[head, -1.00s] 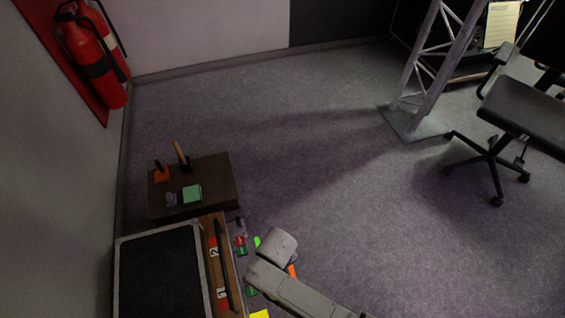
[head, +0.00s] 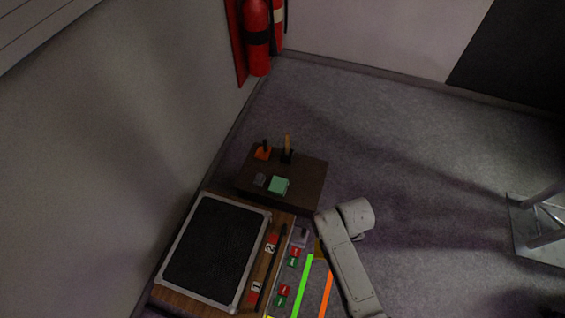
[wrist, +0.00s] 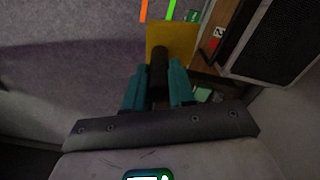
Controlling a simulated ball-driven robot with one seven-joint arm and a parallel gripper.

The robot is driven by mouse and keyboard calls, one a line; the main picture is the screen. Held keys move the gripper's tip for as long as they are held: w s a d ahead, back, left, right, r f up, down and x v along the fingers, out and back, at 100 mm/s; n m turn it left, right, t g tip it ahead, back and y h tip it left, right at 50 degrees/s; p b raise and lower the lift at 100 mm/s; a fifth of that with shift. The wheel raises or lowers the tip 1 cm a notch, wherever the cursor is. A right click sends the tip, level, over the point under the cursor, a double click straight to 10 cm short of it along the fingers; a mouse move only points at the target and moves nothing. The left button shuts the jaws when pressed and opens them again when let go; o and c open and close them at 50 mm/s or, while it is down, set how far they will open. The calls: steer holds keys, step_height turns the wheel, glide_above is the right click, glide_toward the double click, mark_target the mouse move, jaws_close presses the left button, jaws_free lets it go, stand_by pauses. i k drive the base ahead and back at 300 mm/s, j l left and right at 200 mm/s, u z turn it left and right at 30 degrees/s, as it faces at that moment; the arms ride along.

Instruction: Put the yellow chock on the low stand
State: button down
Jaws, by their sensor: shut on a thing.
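The yellow chock (wrist: 182,42) is a yellow block with a dark round handle, held in the wrist view between the teal fingers of my gripper (wrist: 158,88). The fingers are shut on the handle. In the head view a small dull-yellow part of the chock (head: 320,250) shows beside my arm, which hides the gripper there. The low stand appears to be the dark brown box (head: 310,185) on the floor, beyond the wooden unit and up-left of my arm. My gripper is apart from it.
An orange piece (head: 263,152), a wooden-handled piece (head: 287,155), a green block (head: 280,185) and a small grey piece (head: 259,180) occupy the stand's left and middle; its right side looks bare. A wooden unit with a black mesh panel (head: 213,250) stands nearer. Open floor (head: 420,190) lies right.

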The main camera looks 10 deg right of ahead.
mark_target(305, 193)
steer(key=i+l+u, duration=0.1)
steer(key=i+l, duration=0.2)
steer(key=i+l+u, duration=0.1)
steer(key=i+l, duration=0.2)
steer(key=l, duration=0.15)
steer(key=i+l+u, duration=0.1)
steer(key=i+l, duration=0.45)
steer(key=l, duration=0.25)
steer(key=i+l+u, duration=0.15)
steer(key=l, duration=0.25)
steer(key=i, duration=0.1)
